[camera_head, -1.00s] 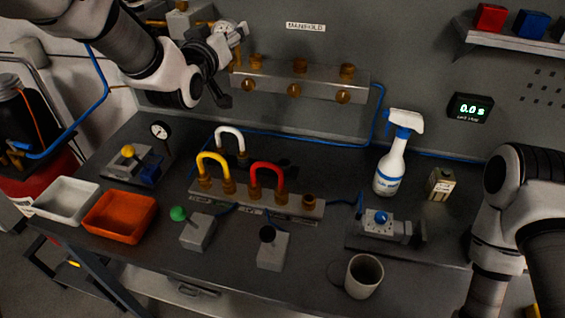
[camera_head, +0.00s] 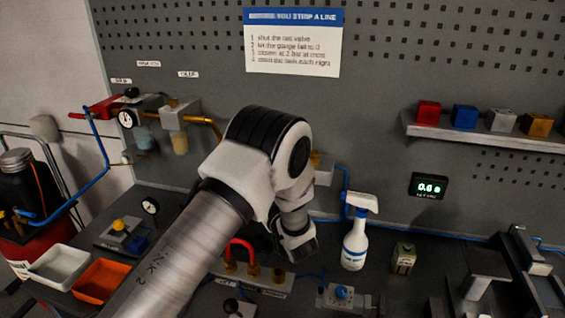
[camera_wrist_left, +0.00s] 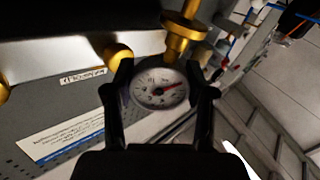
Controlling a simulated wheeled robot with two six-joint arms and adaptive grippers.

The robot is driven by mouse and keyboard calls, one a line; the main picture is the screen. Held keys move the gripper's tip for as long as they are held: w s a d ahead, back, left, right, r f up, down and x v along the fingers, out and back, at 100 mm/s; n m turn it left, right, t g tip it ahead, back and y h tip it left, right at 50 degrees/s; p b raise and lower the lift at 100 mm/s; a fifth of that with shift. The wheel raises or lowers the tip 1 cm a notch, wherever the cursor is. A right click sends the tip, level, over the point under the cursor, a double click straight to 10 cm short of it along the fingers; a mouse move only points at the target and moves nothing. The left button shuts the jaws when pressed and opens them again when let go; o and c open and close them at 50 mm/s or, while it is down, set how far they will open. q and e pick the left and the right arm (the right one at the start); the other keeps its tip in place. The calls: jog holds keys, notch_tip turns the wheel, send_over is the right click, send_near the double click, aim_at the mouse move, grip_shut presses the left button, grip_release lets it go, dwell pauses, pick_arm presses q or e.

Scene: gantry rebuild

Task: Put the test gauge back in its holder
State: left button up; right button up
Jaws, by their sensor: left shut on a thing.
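In the left wrist view a round gauge (camera_wrist_left: 160,89) with a white dial and a red needle sits between the fingers of my left gripper (camera_wrist_left: 160,95), which is shut on it. A brass fitting (camera_wrist_left: 182,35) is just above the gauge; I cannot tell whether they touch. In the head view my left arm crosses the middle and hides its gripper, the held gauge and most of the manifold. Another small gauge (camera_head: 150,206) stands near the block with a yellow knob (camera_head: 118,228). I cannot tell which part is the holder. My right gripper is not in view.
A spray bottle (camera_head: 355,240) and a small box (camera_head: 403,258) stand right of my arm. A red hose loop (camera_head: 240,247) is close to the arm. White (camera_head: 60,262) and orange (camera_head: 100,282) trays are at the left. A shelf (camera_head: 480,136) juts out at upper right.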

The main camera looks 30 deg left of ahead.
pick_arm(q)
jog(key=shift+w+a+f, duration=0.25)
jog(key=shift+a+f, duration=0.15)
jog(key=shift+f, duration=0.15)
jog(key=shift+w+a+f, duration=0.2)
jog(key=shift+a+f, duration=0.15)
jog(key=shift+f, duration=0.2)
jog(key=shift+f+b, duration=0.3)
jog(key=shift+b, duration=0.2)
jog(key=shift+s+d+f+b, duration=0.4)
jog(key=shift+d+f+b, duration=0.05)
jog(key=shift+d+b, duration=0.1)
jog(key=shift+w+a+f+b, duration=0.15)
jog(key=shift+f+b, duration=0.3)
jog(key=shift+f, duration=0.45)
jog(key=shift+w+a+f, duration=0.15)
jog(key=shift+a+f, duration=0.05)
jog(key=shift+f, duration=0.15)
jog(key=shift+s+d+r, duration=0.2)
jog(key=shift+r, duration=0.05)
jog(key=shift+r+p, duration=0.1)
jog(key=shift+p, duration=0.2)
jog(key=shift+w, duration=0.1)
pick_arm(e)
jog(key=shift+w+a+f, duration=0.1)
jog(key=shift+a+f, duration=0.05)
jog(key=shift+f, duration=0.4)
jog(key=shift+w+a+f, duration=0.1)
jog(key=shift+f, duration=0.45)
